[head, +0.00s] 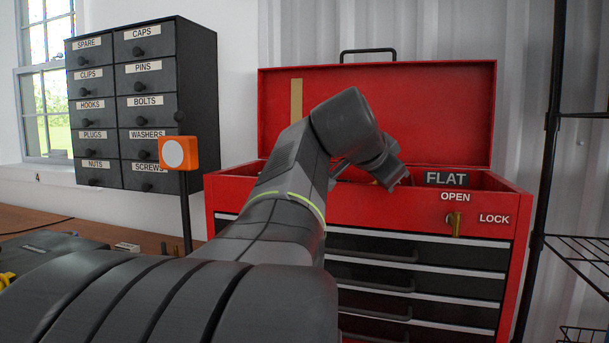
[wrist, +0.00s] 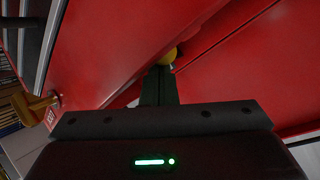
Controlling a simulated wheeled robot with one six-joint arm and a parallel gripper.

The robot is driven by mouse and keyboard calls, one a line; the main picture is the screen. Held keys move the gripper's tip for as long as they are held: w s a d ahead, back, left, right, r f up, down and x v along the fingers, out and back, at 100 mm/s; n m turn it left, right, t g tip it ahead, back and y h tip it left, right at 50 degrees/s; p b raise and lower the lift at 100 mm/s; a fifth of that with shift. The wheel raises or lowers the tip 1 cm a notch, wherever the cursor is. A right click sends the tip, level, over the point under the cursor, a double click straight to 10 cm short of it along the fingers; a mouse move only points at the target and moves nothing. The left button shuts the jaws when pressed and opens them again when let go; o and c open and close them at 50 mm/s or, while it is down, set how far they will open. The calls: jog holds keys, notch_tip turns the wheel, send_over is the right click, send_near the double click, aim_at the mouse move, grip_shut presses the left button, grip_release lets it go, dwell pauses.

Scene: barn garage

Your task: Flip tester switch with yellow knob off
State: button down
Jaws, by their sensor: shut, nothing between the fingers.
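A yellow knob-like piece (head: 6,280) shows at the far lower left of the head view, at the edge of a dark grey device (head: 50,247); I cannot tell whether it is the tester's switch. My gripper (head: 392,176) is shut and empty, over the open top of the red tool chest, well to the right of that device. In the wrist view, the shut fingers (wrist: 158,84) point at a small round yellow thing (wrist: 168,56) by the red chest. I cannot tell what it belongs to or whether the fingers touch it.
The red tool chest (head: 232,185) has its lid up and a brass key-like latch (head: 454,224) on its front. An orange box (head: 188,153) stands on a dark post. Labelled drawers (head: 198,80) hang on the wall. A black wire rack (head: 549,150) stands at right.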

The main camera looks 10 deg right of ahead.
dwell(0.8)
jog(key=shift+r+p, duration=0.65)
jog(key=shift+r, duration=0.2)
